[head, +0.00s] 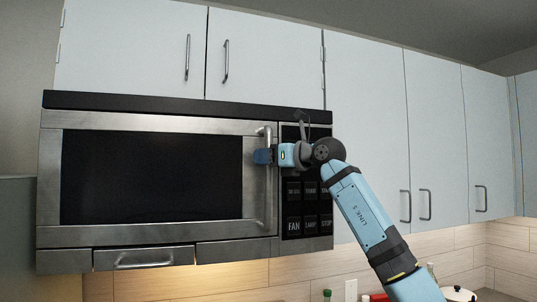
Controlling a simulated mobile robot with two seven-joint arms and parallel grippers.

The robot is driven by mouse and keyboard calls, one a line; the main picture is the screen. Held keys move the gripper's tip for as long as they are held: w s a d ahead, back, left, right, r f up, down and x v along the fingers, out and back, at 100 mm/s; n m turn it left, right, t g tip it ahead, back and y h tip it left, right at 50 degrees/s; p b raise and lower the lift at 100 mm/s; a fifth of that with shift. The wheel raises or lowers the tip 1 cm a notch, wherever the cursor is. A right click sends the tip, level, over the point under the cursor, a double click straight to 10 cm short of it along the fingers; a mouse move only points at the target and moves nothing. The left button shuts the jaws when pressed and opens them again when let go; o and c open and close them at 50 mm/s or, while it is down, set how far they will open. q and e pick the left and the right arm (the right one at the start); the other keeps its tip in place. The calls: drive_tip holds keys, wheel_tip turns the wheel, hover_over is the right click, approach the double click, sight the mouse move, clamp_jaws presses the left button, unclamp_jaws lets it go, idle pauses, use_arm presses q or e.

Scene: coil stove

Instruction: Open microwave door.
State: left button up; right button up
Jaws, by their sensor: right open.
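The microwave (150,175) hangs under the upper cabinets at the left and centre of the head view. Its door, with a dark window and steel frame, looks closed. The vertical door handle (268,200) runs along the door's right side, left of the black button panel (308,208). My right gripper (262,156) is at the upper part of the handle, its blue fingertips overlapping it in the picture. It is open; whether the fingers touch the handle or stand around it I cannot tell. My left gripper is not in view.
White upper cabinets (130,45) with metal handles sit above the microwave and to its right. A small drawer-like handle (143,261) is below the door. Bottles and a pot lid (458,294) show at the bottom right. My right arm crosses in front of the right cabinets.

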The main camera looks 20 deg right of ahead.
clamp_jaws()
